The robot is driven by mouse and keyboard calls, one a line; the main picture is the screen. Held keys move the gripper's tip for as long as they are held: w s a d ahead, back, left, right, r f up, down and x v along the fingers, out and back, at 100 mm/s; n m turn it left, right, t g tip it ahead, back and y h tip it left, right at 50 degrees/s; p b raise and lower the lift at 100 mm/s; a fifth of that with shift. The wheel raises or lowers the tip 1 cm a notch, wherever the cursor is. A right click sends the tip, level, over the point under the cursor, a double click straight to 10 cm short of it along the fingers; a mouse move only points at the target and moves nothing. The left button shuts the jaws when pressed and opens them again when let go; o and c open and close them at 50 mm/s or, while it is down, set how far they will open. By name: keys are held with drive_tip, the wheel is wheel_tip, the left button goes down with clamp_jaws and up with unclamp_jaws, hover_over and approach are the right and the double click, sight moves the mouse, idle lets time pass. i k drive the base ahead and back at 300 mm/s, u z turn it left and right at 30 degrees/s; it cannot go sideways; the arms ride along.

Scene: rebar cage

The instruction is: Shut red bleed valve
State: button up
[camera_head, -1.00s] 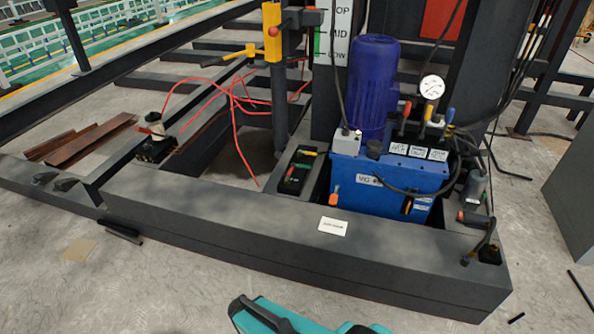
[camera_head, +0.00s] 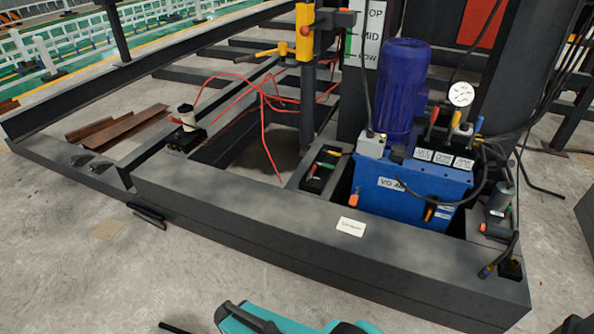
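The blue hydraulic power unit (camera_head: 400,205) stands upright in the dark steel frame, right of centre. Three levers stand side by side on its top: a red-tipped one (camera_head: 434,117), a yellow one (camera_head: 456,119) and a blue one (camera_head: 478,125). White label plates (camera_head: 443,157) lie in front of them, too small to read surely. An orange-red handle (camera_head: 353,200) also shows low at the unit's left corner. I cannot tell which red handle is the bleed valve, nor its setting. My gripper is not in view.
A pressure gauge (camera_head: 461,94) rises behind the levers, with black hoses at the right. A wide dark beam (camera_head: 300,230) runs in front of the unit. Red hoses (camera_head: 264,110) lie at the left.

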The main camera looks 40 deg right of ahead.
sight(311, 172)
drive_tip(key=z, duration=0.5)
drive_tip(key=k, duration=0.15)
drive_tip(key=u, duration=2.6)
drive_tip(key=k, duration=0.9)
drive_tip(key=z, duration=0.55)
drive_tip(key=k, duration=0.5)
drive_tip(key=z, duration=0.5)
drive_tip(key=i, duration=1.1)
drive_tip(key=z, duration=0.1)
